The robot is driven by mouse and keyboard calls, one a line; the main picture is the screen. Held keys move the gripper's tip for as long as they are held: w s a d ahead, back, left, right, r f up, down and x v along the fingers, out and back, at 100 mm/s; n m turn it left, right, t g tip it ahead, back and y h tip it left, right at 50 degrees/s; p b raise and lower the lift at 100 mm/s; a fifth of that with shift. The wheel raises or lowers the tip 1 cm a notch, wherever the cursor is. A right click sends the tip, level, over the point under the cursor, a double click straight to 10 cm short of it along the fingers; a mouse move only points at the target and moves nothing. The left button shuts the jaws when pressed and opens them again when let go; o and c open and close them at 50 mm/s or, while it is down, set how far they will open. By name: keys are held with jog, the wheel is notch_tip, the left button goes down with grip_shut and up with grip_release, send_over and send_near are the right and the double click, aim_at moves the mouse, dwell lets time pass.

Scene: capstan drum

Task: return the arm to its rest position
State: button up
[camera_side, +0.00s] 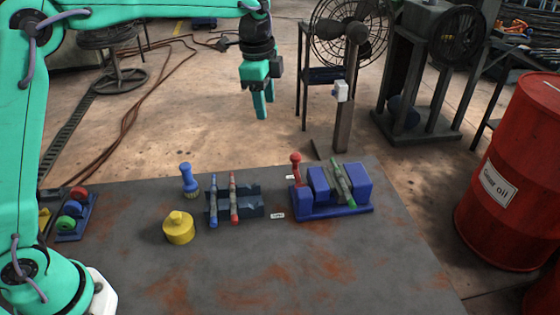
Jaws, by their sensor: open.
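My gripper (262,104) hangs from the end of my green arm, in the air above and behind the far edge of the table. Its two green fingers point down and are open, with nothing between them. It is well apart from the things on the table. My arm reaches across from the left side of the picture. On the table (330,262), a blue stand (327,211) with blue blocks bears a green bar laid across it. A red-knobbed lever (296,167) stands at its left end.
A dark rack (252,205) holds a blue and a red rod. A blue-handled tool (187,178) and a yellow weight (178,229) stand left of it. A tray of coloured spools (76,212) is at far left. A red oil drum (520,180) stands right. The front tabletop is clear.

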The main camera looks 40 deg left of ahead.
jog(key=s+a+r+n+t, duration=0.1)
jog(key=s+a+r+n, duration=0.25)
jog(key=s, duration=0.45)
jog(key=s+a+r+n+t, duration=0.1)
jog(key=s+a+r+n, duration=0.2)
jog(key=s, duration=0.4)
jog(key=s+a+f+n+t, duration=0.1)
jog(key=s+f+n, duration=0.2)
jog(key=s, duration=0.4)
jog(key=s+a+f+n+t, duration=0.1)
jog(key=s+a+f+n, duration=0.1)
jog(key=s, duration=0.5)
jog(key=shift+f+n, duration=0.8)
jog(key=shift+n, duration=0.35)
